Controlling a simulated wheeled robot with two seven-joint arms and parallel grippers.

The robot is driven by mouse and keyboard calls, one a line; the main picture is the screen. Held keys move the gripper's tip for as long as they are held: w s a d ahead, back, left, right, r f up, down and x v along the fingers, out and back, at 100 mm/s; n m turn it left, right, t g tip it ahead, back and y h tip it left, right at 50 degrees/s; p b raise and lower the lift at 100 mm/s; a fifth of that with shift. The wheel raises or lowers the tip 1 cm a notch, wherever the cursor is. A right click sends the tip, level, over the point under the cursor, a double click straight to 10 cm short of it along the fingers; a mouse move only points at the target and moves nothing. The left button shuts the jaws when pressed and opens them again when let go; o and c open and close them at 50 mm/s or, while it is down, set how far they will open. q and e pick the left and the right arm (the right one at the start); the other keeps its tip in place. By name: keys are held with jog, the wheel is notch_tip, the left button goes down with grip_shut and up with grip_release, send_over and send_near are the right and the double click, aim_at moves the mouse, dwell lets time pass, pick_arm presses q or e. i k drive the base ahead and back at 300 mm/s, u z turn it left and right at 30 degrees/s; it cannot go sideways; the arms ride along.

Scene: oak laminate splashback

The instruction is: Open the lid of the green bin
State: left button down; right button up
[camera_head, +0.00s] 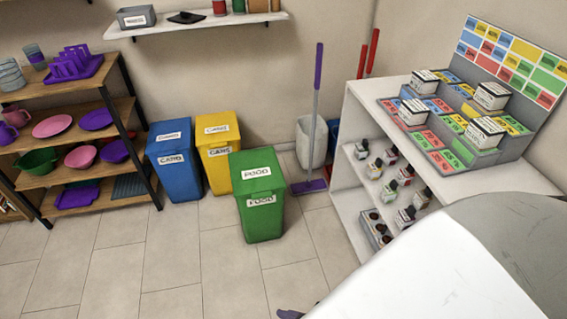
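The green bin (262,216) stands upright on the tiled floor near the middle of the view, in front of the yellow bin. Its green lid (270,183) lies flat across the top and looks closed. White labels that seem to read "FOOD" are on the lid and on the front.
A blue bin (177,180) and a yellow bin (213,171) stand behind left. A purple broom (317,100) and a pale bin (311,142) are behind right. A shelf rack (128,98) is left, a white display unit (349,130) right. Floor in front is clear.

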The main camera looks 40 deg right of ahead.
aim_at(256, 172)
jog(key=z, duration=1.45)
